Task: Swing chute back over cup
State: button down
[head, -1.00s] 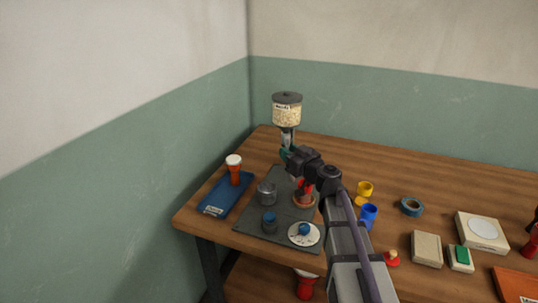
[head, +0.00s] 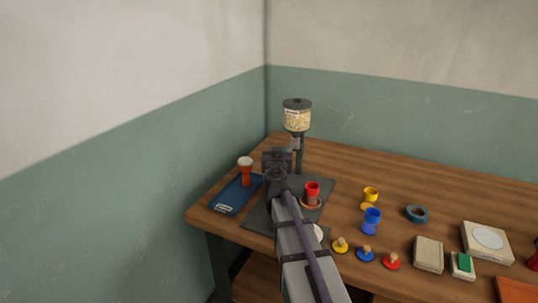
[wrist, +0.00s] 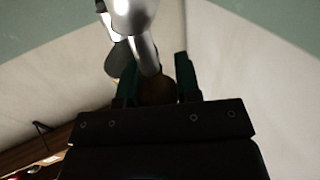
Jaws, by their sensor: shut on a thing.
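In the head view a hopper (head: 297,117) with pale contents stands on a post at the back of the table. A silver chute (head: 295,144) shows below it, and in the wrist view a blurred silver tube (wrist: 145,50) runs down between my fingers. My gripper (wrist: 157,88) is shut on the chute's dark brownish handle, with a green finger on each side. In the head view my gripper (head: 277,158) is left of the post, its fingertips hidden. A red cup (head: 312,188) stands upright on a round tan base (head: 312,204), right of my gripper.
My arm covers much of the grey mat (head: 262,220). Yellow (head: 371,194) and blue (head: 372,219) cups, several knobs and a tape roll (head: 416,213) lie right.

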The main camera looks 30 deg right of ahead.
jog(key=shift+w, duration=0.15)
jog(key=c, duration=0.9)
grip_release()
jog(key=shift+o, duration=0.2)
jog(key=v, duration=1.1)
